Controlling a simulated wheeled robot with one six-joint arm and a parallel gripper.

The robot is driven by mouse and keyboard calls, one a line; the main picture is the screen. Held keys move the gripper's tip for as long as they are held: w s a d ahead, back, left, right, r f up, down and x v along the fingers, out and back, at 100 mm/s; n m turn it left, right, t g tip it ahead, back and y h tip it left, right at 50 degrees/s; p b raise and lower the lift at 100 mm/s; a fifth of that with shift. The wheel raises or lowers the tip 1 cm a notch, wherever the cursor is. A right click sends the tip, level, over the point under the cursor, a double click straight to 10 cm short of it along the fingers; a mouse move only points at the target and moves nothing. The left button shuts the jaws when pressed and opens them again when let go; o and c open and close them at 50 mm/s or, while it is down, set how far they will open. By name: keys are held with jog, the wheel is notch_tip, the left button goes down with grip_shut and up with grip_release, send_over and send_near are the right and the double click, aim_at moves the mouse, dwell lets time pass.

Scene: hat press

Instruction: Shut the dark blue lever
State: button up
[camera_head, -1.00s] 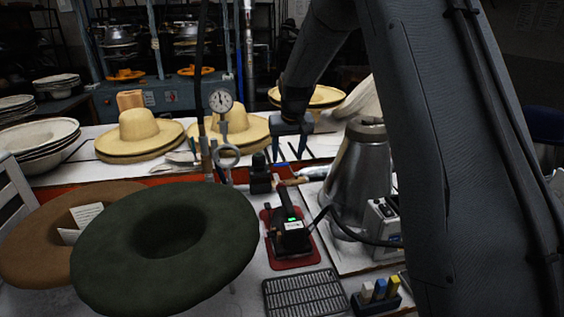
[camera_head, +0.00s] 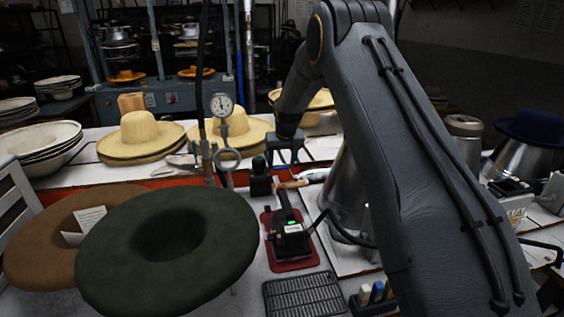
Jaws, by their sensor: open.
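My gripper (camera_head: 283,159) hangs down behind the iron-like tool, in front of the straw hats. Its two dark fingers are apart with nothing seen between them. I cannot clearly pick out a dark blue lever in this view; it may be hidden or too small to tell. A pipe with a round pressure gauge (camera_head: 221,105) and a metal ring (camera_head: 227,159) stands to the left of my gripper. A small black device (camera_head: 260,180) with a dark knob stands just below and left of the fingers.
A black iron-like tool (camera_head: 292,238) sits on a red mat (camera_head: 292,267). A dark green hat (camera_head: 168,250) and a brown hat (camera_head: 40,250) fill the left front. My arm partly hides a metal cone (camera_head: 345,195). A dark blue hat (camera_head: 535,128) stands at right.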

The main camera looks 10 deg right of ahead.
aim_at(287, 166)
jog(key=shift+w+f, duration=0.1)
jog(key=c, duration=1.2)
jog(key=shift+c, duration=0.2)
jog(key=shift+s+d+n, duration=0.1)
jog(key=shift+s+n, duration=0.1)
jog(key=shift+n, duration=0.1)
jog(key=s+n+y+b, duration=0.1)
jog(key=n+b, duration=0.1)
jog(key=s+d+n+y+b, duration=0.1)
jog(key=n+b, duration=0.2)
jog(key=shift+s+d+f+g, duration=0.15)
jog(key=shift+s+g, duration=0.05)
jog(key=shift+g, duration=0.1)
jog(key=n+b, duration=0.1)
jog(key=s+d+n+g+y+b, duration=0.1)
jog(key=n+b, duration=0.1)
jog(key=d+n+b, duration=0.1)
jog(key=shift+s+n+y, duration=0.3)
jog(key=shift+s+n, duration=0.05)
jog(key=shift+n, duration=0.05)
